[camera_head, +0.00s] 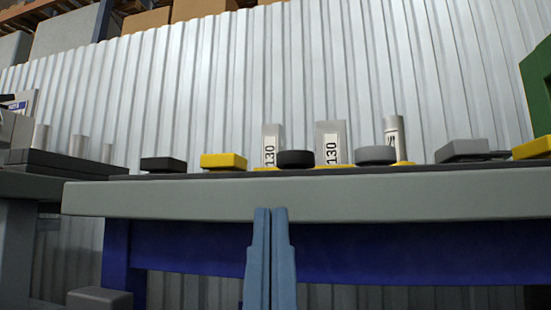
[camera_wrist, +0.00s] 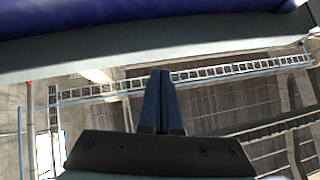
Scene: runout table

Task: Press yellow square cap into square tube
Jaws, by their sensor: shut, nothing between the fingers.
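A yellow square cap (camera_head: 223,161) lies on the table top (camera_head: 310,201), left of centre in the head view. Two upright grey square tubes, each marked 130, stand on the table behind: one left of centre (camera_head: 272,133) and one right of centre (camera_head: 331,130). Yellow shows at their bases, partly hidden by the black round cap. My gripper (camera_head: 270,209) is shut and empty, its fingertips in front of the table's front edge, below the top surface. In the wrist view the shut fingers (camera_wrist: 161,72) point toward the table's edge and hold nothing.
A black square cap (camera_head: 163,165), black round cap (camera_head: 295,158), grey round cap (camera_head: 376,155) and grey square block (camera_head: 463,150) line the table. A round tube (camera_head: 394,135) stands at right. Another yellow piece (camera_head: 533,148) and a green object (camera_head: 538,85) are far right.

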